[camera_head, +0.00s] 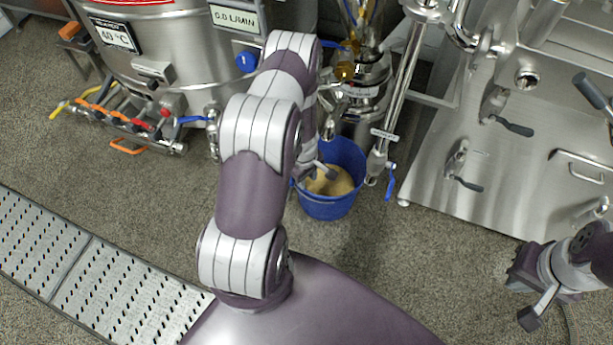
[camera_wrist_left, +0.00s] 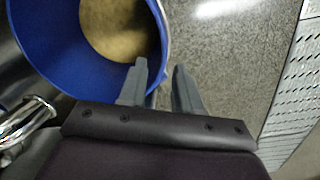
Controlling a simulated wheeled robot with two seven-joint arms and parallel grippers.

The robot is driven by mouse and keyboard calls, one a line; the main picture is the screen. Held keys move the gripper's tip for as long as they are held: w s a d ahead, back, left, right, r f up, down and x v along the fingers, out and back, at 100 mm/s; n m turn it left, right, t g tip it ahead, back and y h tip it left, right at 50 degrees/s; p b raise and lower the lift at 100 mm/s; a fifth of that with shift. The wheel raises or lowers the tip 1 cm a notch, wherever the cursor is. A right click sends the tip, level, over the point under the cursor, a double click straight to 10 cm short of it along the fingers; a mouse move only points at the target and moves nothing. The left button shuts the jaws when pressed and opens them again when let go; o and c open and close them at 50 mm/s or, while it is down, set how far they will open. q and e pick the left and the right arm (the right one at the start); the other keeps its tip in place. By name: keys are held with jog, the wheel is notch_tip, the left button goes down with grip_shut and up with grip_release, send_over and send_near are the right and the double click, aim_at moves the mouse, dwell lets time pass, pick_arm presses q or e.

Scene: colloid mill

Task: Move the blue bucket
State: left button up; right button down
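The blue bucket (camera_head: 328,207) stands on the floor under the machine's outlet, with a tan material inside. It also shows at the upper left in the left wrist view (camera_wrist_left: 60,62). My left gripper (camera_head: 318,173) is at the bucket's left rim, partly hidden by my arm. In the left wrist view, my left gripper's fingers (camera_wrist_left: 161,66) are apart. One finger overlaps the bucket's inner side and the other is just outside the rim; I cannot tell whether they touch it. My right gripper (camera_head: 527,292) is at the far right, away from the bucket, and its opening is unclear.
A steel tank (camera_head: 185,75) with valves stands at the left. A vertical pipe with a blue-handled valve (camera_head: 390,180) is close to the bucket's right side. A steel cabinet (camera_head: 540,130) stands at the right. Grey floor (camera_head: 400,245) in front of the bucket is clear.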

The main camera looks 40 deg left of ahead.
aim_at(309, 200)
pick_arm(q)
jog(key=f+b, duration=0.2)
jog(key=f, duration=0.2)
jog(key=f+b, duration=0.3)
jog(key=f, duration=0.1)
jog(key=w+f+b, duration=0.1)
jog(key=f+b, duration=0.1)
jog(key=f, duration=0.2)
jog(key=shift+d+f, duration=0.1)
jog(key=shift+f, duration=0.2)
grip_shut()
dwell(0.9)
